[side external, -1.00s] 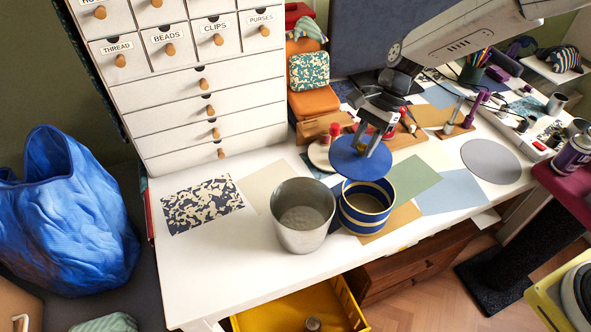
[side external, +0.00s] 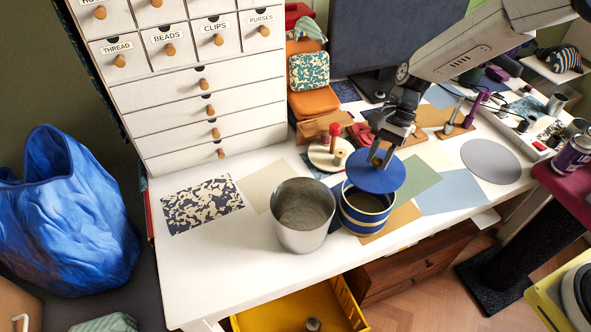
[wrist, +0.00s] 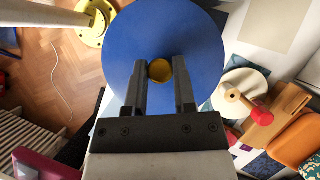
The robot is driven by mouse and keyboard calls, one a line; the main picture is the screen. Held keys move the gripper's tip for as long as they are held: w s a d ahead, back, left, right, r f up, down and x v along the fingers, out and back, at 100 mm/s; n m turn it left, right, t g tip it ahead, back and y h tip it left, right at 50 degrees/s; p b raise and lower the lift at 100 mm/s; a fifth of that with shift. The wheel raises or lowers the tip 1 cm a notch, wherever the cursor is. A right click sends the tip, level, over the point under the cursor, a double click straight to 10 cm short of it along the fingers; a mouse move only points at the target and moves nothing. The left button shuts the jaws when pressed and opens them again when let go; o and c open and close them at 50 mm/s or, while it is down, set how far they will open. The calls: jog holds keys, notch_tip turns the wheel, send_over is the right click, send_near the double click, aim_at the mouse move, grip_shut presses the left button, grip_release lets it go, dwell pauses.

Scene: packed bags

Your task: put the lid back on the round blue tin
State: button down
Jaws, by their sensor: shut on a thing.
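The round blue tin (side external: 364,222) with cream bands stands open on the white table, right of a grey metal pail. My gripper (side external: 380,158) is shut on the knob of the round blue lid (side external: 362,181). The lid is held roughly level above the tin, shifted toward its back right, so part of the tin's opening shows at the front left. In the wrist view the blue lid (wrist: 205,50) fills the middle, with its brass-coloured knob (wrist: 160,70) between the fingers. The tin is hidden under the lid there.
The grey metal pail (side external: 302,222) stands close to the left of the tin. A cream disc with wooden and red pegs (side external: 322,154) lies behind the lid. Paper sheets (side external: 452,190) lie flat to the right. An open yellow drawer (side external: 275,312) sits below the table's front edge.

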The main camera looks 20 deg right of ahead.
jog(key=shift+f, duration=0.2)
jog(key=shift+f, duration=2.9)
jog(key=shift+f, duration=0.2)
dwell(0.4)
grip_release()
dwell(0.4)
jog(key=shift+r, duration=0.15)
jog(key=shift+r, duration=3.3)
